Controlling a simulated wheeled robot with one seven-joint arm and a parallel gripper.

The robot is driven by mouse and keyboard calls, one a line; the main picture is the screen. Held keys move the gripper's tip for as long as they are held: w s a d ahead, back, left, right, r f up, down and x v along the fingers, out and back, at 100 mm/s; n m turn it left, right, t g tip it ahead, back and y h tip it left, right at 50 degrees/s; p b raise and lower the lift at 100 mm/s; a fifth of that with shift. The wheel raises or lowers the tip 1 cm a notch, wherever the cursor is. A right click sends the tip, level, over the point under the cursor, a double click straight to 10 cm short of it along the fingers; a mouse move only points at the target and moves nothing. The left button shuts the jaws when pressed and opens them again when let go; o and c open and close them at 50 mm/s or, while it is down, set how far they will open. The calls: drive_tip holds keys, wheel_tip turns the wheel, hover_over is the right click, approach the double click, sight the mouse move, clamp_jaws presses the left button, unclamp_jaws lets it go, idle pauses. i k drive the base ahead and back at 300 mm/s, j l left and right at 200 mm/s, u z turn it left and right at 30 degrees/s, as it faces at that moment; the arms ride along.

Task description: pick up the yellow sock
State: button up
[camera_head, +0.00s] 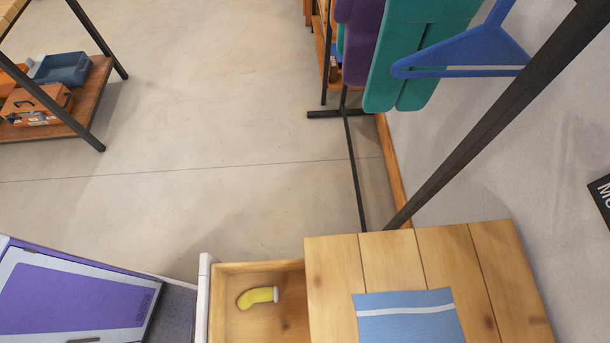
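The yellow sock (258,298) lies in the open wooden drawer (285,267), at the bottom of the view. It is bent, with a pale cuff at its right end, and rests on the drawer floor. Part of the drawer is cut off by the bottom edge of the picture. My gripper is not in view.
A wooden dresser top (390,260) with a folded blue cloth (408,322) is right of the drawer. A purple-fronted unit (70,300) stands left. A clothes rack with hanging teal garments (405,60) and a blue hanger (465,52) is above right. The central floor is clear.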

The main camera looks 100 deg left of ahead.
sight(247, 300)
drive_tip(key=k+l+u, duration=0.15)
drive_tip(key=k+u, duration=0.55)
drive_tip(key=u, duration=0.2)
drive_tip(key=k+j, duration=0.1)
drive_tip(key=k, duration=0.25)
drive_tip(key=k+u, duration=0.1)
drive_tip(key=k, duration=0.3)
